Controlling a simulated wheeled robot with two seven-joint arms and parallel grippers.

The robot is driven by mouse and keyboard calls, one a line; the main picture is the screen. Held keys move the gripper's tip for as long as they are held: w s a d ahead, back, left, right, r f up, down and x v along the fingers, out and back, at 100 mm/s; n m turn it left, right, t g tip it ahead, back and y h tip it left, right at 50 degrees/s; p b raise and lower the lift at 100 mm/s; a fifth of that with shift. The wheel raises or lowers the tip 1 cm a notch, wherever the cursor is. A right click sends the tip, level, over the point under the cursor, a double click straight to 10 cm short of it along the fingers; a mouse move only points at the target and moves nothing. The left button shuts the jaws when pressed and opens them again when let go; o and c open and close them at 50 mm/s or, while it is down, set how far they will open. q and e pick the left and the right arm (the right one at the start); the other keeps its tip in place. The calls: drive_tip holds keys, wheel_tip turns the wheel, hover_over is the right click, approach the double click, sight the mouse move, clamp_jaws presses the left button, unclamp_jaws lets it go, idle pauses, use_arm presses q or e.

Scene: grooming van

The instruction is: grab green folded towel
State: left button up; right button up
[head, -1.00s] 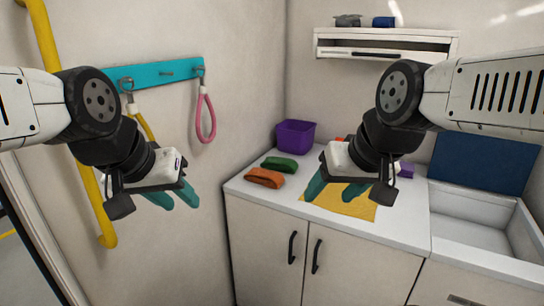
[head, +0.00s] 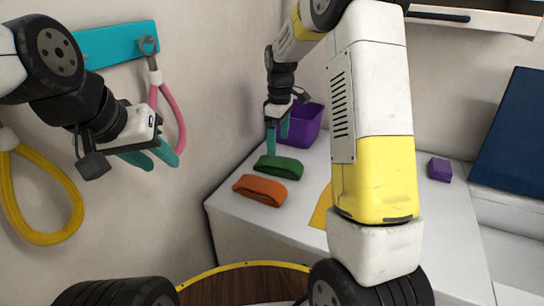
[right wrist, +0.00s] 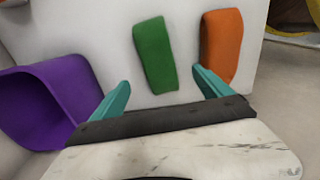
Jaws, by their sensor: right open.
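The green folded towel (head: 279,166) lies on the white counter, between the orange folded towel (head: 260,190) and the purple bin (head: 304,124). In the right wrist view the green towel (right wrist: 154,55) shows ahead of and between the open teal fingers. My right gripper (head: 277,138) is open, points down, and is just above the green towel's far side; I cannot tell whether it touches. It also shows in the right wrist view (right wrist: 160,95). My left gripper (head: 150,157) hangs in front of the wall at the left, its two teal fingers apart and empty.
The orange towel (right wrist: 222,45) is close beside the green one, near the right finger. The purple bin (right wrist: 45,100) stands left in the wrist view. A purple block (head: 439,169) sits further right on the counter. Pink and yellow loops hang on the left wall.

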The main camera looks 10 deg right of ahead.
sight(279, 159)
drive_tip(key=shift+n, duration=0.3)
wheel_tip(279, 159, down, 9)
drive_tip(key=shift+w+d+f, duration=0.1)
drive_tip(key=shift+w+d, duration=0.05)
drive_tip(key=c, duration=1.5)
